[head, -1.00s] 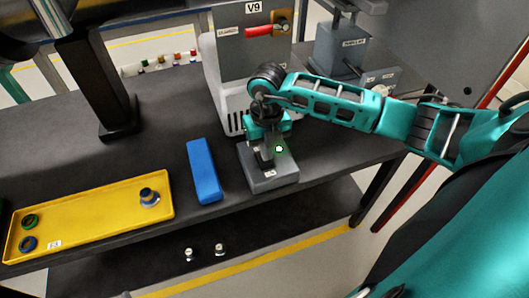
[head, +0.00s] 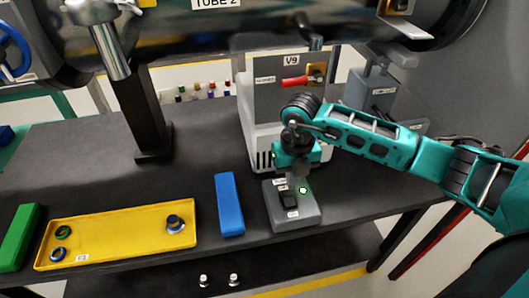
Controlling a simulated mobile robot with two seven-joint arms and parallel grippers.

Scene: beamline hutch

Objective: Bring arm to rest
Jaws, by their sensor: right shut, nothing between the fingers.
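My right arm (head: 370,140) reaches in from the right. Its gripper (head: 293,172) points down, shut and empty, just above the back part of a grey switch box (head: 308,214). The box stands near the table's front edge and carries a black rocker switch (head: 290,200) and a lit green lamp (head: 303,190). The gripper appears apart from the switch. My left gripper is not in view.
A grey-white cabinet marked V9 (head: 262,115) with a red handle (head: 294,82) stands right behind the gripper. A blue block (head: 230,204), a yellow tray (head: 120,235) and a green block (head: 19,237) lie to the left. A large dark tube (head: 230,35) crosses above.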

